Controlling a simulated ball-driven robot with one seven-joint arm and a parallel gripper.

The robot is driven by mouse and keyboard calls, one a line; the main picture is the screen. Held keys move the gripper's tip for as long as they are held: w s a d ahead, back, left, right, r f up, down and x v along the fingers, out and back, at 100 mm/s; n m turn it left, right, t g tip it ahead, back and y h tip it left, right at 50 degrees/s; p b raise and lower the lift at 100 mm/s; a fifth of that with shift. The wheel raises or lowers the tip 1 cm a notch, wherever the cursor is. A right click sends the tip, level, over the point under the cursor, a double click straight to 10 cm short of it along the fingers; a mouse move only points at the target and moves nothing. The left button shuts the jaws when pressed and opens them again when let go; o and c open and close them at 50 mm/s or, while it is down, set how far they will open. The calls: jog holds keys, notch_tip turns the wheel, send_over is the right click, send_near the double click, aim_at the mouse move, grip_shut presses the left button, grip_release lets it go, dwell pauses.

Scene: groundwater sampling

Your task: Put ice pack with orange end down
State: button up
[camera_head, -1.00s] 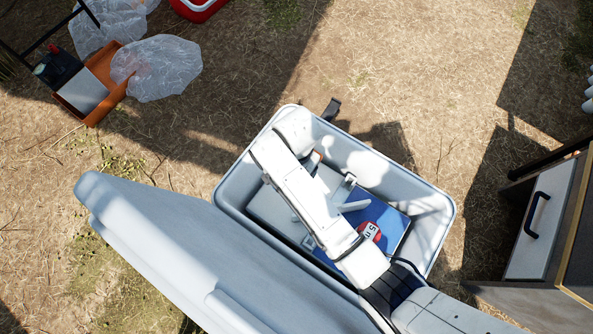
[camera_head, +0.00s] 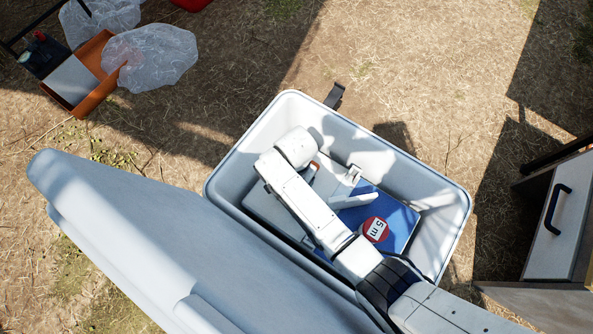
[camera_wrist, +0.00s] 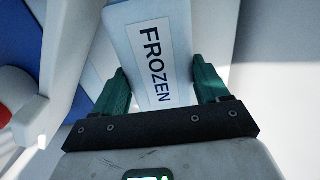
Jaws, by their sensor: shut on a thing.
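The ice pack (camera_wrist: 150,50) is pale with a white label reading "FROZEN". In the wrist view it stands between the green fingers of my gripper (camera_wrist: 163,88), which is shut on it. In the head view my arm reaches into an open white cooler (camera_head: 428,180) and covers most of the pack. A small orange patch (camera_head: 314,165) shows beside my wrist, probably the pack's end. I cannot tell whether the pack touches the cooler floor.
A blue thing with a red "5 m" disc (camera_head: 376,229) lies in the cooler beside pale pieces. The open lid (camera_head: 130,240) rises at the left. A drawer cabinet (camera_head: 548,225) stands right. An orange tray (camera_head: 100,88) and clear bags (camera_head: 155,55) lie far left.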

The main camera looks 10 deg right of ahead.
jog(key=shift+f+b, duration=0.8)
jog(key=shift+f, duration=1.05)
jog(key=shift+f, duration=0.15)
jog(key=o, duration=1.3)
notch_tip(320, 180, up, 12)
jog(key=p, duration=0.6)
